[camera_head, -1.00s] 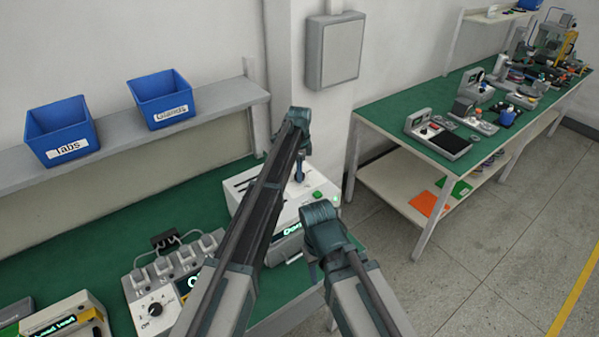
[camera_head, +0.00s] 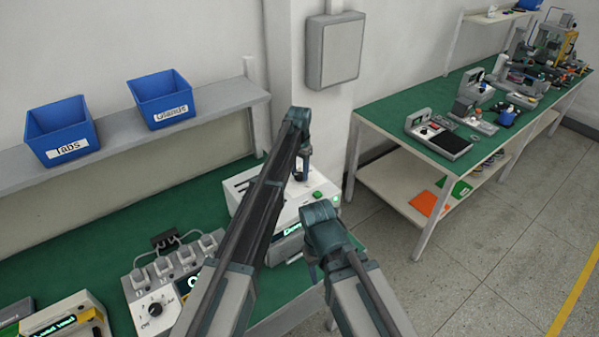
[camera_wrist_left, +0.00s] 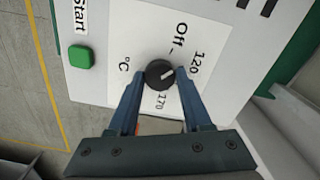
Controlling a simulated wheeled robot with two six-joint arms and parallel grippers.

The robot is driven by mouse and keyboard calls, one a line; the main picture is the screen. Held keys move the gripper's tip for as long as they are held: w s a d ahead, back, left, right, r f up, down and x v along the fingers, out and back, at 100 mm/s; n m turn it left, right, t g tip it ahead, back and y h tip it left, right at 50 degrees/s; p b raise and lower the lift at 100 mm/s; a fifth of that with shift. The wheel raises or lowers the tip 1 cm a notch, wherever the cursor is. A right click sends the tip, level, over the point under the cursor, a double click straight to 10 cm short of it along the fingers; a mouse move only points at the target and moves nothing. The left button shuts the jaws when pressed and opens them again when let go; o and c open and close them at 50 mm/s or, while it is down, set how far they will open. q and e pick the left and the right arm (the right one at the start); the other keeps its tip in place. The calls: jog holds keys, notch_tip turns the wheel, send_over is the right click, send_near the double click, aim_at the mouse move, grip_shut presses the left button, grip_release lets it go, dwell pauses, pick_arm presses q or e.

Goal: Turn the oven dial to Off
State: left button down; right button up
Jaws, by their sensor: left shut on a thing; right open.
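The oven is a white box (camera_head: 291,212) on the green bench. It has a green Start button (camera_head: 318,195), which also shows in the left wrist view (camera_wrist_left: 82,54). The oven dial (camera_wrist_left: 159,73) is a black round knob with a white mark. The mark points right and slightly up, roughly toward 120, away from the Off label (camera_wrist_left: 180,38). My left gripper (camera_wrist_left: 160,85) is shut on the dial, one finger on each side. In the head view my left gripper (camera_head: 302,174) is over the oven top, hiding the dial. My right gripper (camera_head: 312,268) is open and empty before the oven.
A switch box with its own dial (camera_head: 154,309) stands left of the oven, partly behind my left arm. Blue bins (camera_head: 62,133) sit on the shelf behind. A second green bench (camera_head: 400,118) stands at the right, with floor between.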

aim_at(299, 174)
pick_arm(q)
jog(key=n, duration=0.5)
jog(key=shift+n, duration=0.3)
dwell(0.5)
jog(key=shift+c, duration=1.7)
grip_release()
jog(key=shift+r, duration=0.15)
notch_tip(299, 174, up, 14)
jog(key=p, duration=1.4)
jog(key=shift+f, duration=0.25)
